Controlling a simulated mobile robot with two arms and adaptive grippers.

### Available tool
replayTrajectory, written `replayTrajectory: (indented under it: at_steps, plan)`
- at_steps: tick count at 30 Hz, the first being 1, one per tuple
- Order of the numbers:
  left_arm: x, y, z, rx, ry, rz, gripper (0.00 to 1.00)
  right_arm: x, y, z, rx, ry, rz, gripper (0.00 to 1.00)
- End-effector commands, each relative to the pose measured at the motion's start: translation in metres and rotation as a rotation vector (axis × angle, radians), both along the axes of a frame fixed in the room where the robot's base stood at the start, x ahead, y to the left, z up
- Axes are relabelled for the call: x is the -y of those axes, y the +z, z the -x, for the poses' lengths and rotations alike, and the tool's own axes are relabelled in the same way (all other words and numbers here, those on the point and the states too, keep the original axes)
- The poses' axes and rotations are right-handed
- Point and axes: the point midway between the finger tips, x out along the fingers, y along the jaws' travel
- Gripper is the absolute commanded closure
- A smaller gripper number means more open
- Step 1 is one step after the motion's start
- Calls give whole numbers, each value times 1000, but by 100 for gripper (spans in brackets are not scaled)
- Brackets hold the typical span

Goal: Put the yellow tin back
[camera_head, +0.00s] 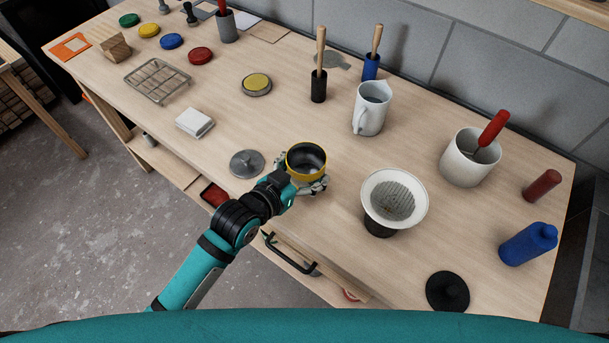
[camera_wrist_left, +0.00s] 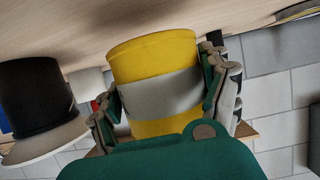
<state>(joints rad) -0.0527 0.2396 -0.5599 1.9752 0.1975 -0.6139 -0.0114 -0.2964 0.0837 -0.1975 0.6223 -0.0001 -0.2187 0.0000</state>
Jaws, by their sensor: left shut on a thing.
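The yellow tin (camera_head: 306,173) is open at the top and dark inside, with a pale grey band around its middle in the left wrist view (camera_wrist_left: 155,62). My left gripper (camera_head: 303,184) is shut around its side, near the front of the bench. One finger lies on each side of the tin in the left wrist view. The tin looks roughly upright. I cannot tell whether it touches the bench. My right gripper is in neither view.
A grey knobbed lid (camera_head: 247,163) lies just left of the tin. A ribbed white filter cone (camera_head: 394,199) stands to its right, a white jug (camera_head: 371,108) behind. A yellow-topped round tin (camera_head: 256,84) lies farther back left. The bench (camera_head: 300,232) is bare between tin and cone.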

Motion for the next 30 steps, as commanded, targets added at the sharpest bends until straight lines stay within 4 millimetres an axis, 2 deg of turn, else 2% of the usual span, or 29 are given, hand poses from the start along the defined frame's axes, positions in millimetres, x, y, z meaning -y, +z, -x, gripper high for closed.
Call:
replayTrajectory:
  at_steps: [7, 19, 20, 24, 30]
  plan:
    - [0, -29, 1, -2, -1, 0, 74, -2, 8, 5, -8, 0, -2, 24]
    - [0, -35, 1, 1, -1, 1, 74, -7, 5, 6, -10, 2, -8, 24]
    - [-1, -36, 1, -3, -1, -1, 17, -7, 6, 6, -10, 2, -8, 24]
    - [-1, -36, 1, -3, -1, -1, 0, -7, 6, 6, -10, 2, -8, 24]
    - [-1, -36, 1, -3, -1, -1, 0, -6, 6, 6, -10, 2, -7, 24]
